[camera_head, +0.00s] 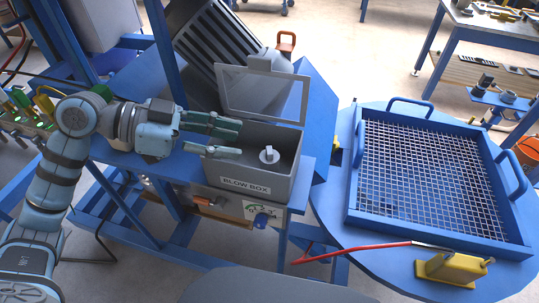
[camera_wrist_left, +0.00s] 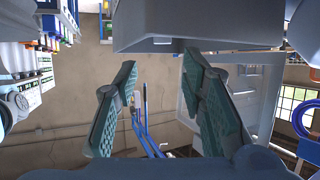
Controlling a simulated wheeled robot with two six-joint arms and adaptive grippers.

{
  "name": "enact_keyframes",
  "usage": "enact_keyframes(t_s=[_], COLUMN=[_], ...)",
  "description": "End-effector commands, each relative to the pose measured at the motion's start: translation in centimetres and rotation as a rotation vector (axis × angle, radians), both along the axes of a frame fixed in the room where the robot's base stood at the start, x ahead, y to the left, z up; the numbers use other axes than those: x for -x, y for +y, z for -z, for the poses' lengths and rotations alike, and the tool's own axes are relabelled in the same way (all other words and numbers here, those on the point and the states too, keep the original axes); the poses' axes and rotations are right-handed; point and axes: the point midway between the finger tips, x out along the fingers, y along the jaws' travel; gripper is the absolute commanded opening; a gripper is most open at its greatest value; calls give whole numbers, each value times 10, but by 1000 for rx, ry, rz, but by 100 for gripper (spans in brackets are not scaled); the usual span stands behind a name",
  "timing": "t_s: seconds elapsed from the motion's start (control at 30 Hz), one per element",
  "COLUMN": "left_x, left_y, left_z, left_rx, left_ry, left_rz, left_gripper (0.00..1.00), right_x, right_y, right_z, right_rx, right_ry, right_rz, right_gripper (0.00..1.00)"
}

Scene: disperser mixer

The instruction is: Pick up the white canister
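A small white canister-like object (camera_head: 269,154) with a knob on top sits inside the open grey box labelled BLOW BOX (camera_head: 246,186). Its lower part is hidden by the box's front wall. My left gripper (camera_head: 238,138) reaches in from the left at the box's left edge, fingers pointing right toward the white object and short of it. Its green-grey fingers are spread apart and empty. In the left wrist view the two fingers (camera_wrist_left: 160,70) are also wide apart with nothing between them. The white object cannot be made out there. My right gripper is out of view.
The box's framed lid (camera_head: 263,94) stands raised behind it. A blue post (camera_head: 165,50) rises close behind my left arm.

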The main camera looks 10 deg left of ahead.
Motion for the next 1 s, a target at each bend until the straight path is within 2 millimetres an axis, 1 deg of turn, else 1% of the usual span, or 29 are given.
enact_keyframes(t_s=[0.03, 0.17, 0.23, 0.43, 0.5, 0.67, 0.7, 0.77, 0.9, 0.93, 1.0], left_x=[-2, -4, -6, -15, -17, -18, -18, -18, -17, -17, -17], left_y=[-5, -13, -21, -51, -55, -55, -55, -55, -55, -55, -55], left_z=[1, 7, 11, 28, 31, 32, 32, 32, 32, 32, 32], left_rx=[4, 3, 4, 6, 3, -1, -1, -1, -1, -1, -1], left_ry=[0, 2, 2, 1, 1, 1, 1, 1, 1, 1, 1], left_rz=[1, -4, -3, -2, -3, -5, -5, -5, -5, -5, -5], left_gripper=[37, 37, 37, 37, 37, 37, 36, 26, 4, 0, 0], right_x=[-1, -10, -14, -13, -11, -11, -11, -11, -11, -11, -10], right_y=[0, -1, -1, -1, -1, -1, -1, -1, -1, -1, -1], right_z=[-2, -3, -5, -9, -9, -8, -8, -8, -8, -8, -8], right_rx=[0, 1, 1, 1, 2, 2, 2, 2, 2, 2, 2], right_ry=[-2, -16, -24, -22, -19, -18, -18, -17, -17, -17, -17], right_rz=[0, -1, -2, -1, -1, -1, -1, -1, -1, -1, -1], right_gripper=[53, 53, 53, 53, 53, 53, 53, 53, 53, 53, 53])
